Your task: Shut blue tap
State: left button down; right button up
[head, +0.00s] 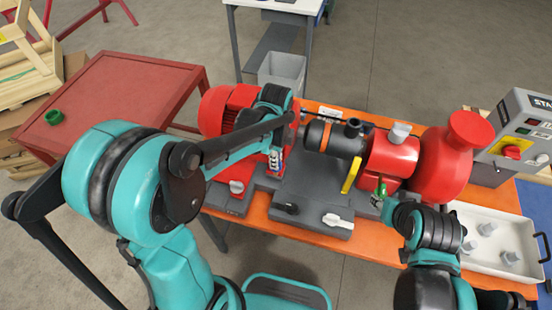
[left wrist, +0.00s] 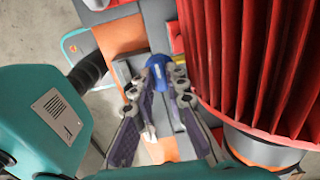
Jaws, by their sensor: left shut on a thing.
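The blue tap (left wrist: 157,66) shows in the left wrist view as a small rounded blue piece between the far ends of my left fingers, close to the red ribbed motor. My left gripper (left wrist: 155,88) is shut on it. In the head view my left gripper (head: 274,163) reaches down at the skid between the red motor and the dark pump parts, and I cannot make out the blue tap there. My right gripper (head: 380,194) is beside a green piece near the yellow lever; its fingers are too small to judge.
The red ribbed motor (head: 226,108) stands left of my left gripper. The yellow lever (head: 351,175) and red pump housing (head: 447,155) are to the right on the orange table (head: 385,248). A white tray (head: 497,268) and a control box (head: 521,128) stand at the right.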

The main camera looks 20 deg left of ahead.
pick_arm(q)
jog(key=c, duration=1.5)
grip_release()
jog(key=shift+c, duration=0.2)
jog(key=shift+r, duration=0.1)
jog(key=shift+r, duration=3.95)
jog(key=shift+a, duration=0.1)
jog(key=shift+s+a+f+n+b, duration=0.1)
jog(key=shift+s+f+n+b, duration=0.15)
jog(key=shift+n+b, duration=0.15)
jog(key=s+a+f+n+t+b, duration=0.4)
jog(key=s+f+n+t+b, duration=0.3)
jog(key=n, duration=1)
jog(key=s+b, duration=0.1)
jog(key=s, duration=0.2)
jog(key=shift+s+a+f+n, duration=0.2)
jog(key=shift+s+f+n, duration=0.15)
jog(key=shift+f+n, duration=0.05)
